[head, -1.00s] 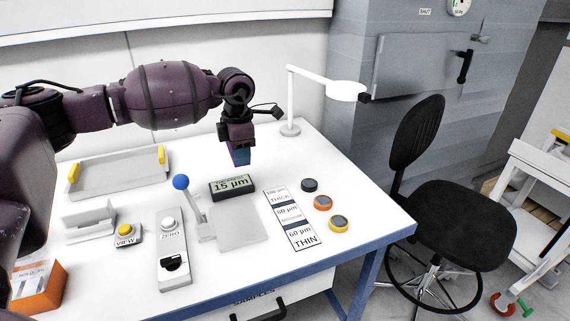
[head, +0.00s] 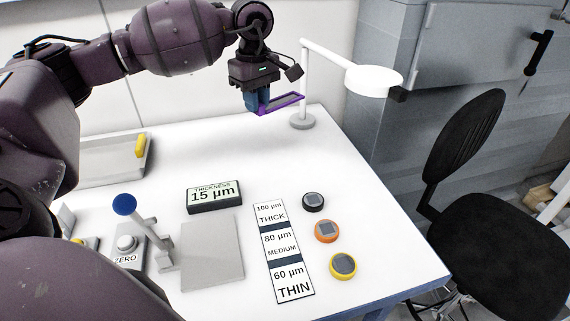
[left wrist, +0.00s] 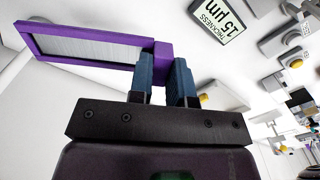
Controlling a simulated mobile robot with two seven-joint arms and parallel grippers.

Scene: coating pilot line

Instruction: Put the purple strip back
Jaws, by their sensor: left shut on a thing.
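The purple strip (left wrist: 88,46) is a purple-rimmed frame with a pale grey inside. In the left wrist view my left gripper (left wrist: 166,68) is shut on the purple block at its end. In the head view my left gripper (head: 259,103) holds the strip (head: 285,103) in the air above the back of the white table (head: 219,147), and it reaches toward the lamp post. My right gripper is not in view.
A white lamp (head: 373,80) stands at the table's back right. A thickness display (head: 214,205) reads 15 µm beside a grey plate (head: 211,250). A label card (head: 283,247) and black, orange (head: 328,231) and yellow round pieces lie right. A tray (head: 112,168) stands left.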

